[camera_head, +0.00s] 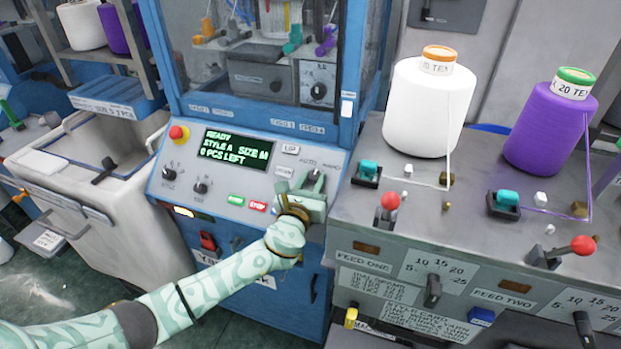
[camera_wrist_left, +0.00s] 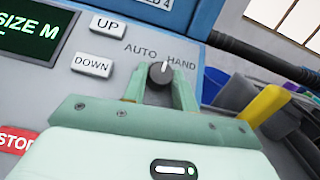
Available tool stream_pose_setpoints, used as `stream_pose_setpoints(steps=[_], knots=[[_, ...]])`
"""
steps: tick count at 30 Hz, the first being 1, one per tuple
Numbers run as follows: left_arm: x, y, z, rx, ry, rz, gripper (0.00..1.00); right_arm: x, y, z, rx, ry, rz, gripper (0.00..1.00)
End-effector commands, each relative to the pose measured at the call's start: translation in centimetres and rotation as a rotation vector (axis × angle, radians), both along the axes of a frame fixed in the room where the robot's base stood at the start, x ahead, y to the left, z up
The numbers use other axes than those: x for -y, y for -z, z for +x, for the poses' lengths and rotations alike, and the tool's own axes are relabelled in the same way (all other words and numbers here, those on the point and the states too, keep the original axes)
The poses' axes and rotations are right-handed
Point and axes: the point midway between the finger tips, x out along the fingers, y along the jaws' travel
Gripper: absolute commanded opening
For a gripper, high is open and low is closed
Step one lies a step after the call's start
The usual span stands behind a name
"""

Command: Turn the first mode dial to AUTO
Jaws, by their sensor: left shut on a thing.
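The mode dial (camera_wrist_left: 161,72) is a small dark knob with a white mark, on the grey control panel below the AUTO label (camera_wrist_left: 140,50) and the HAND label (camera_wrist_left: 181,61). In the wrist view its mark points up, between the two labels and leaning slightly toward HAND. My left gripper (camera_head: 313,183) is at the panel's right end, with its pale green fingers shut on the dial, one on each side. In the head view the gripper mostly hides the dial. My right gripper is not in view.
The display (camera_head: 237,148) reads READY, STYLE A, SIZE M. Left of the dial are the UP button (camera_wrist_left: 108,27), the DOWN button (camera_wrist_left: 92,65) and the red STOP button (camera_head: 258,206). A feed unit with white (camera_head: 428,108) and purple (camera_head: 550,130) yarn cones stands close on the right.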

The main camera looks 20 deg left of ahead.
Motion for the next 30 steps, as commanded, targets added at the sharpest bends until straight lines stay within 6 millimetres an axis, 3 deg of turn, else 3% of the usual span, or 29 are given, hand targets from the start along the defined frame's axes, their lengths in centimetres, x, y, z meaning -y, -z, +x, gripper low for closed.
stream_pose_setpoints(steps=[15, 30], knots=[[0.83, 0.07, 0.08, -0.012, -0.331, -0.264, 0.05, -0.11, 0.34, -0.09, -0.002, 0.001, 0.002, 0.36], [0.86, -0.05, 0.15, -0.013, -0.447, -0.351, 0.05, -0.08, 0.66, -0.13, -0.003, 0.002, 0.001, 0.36]])
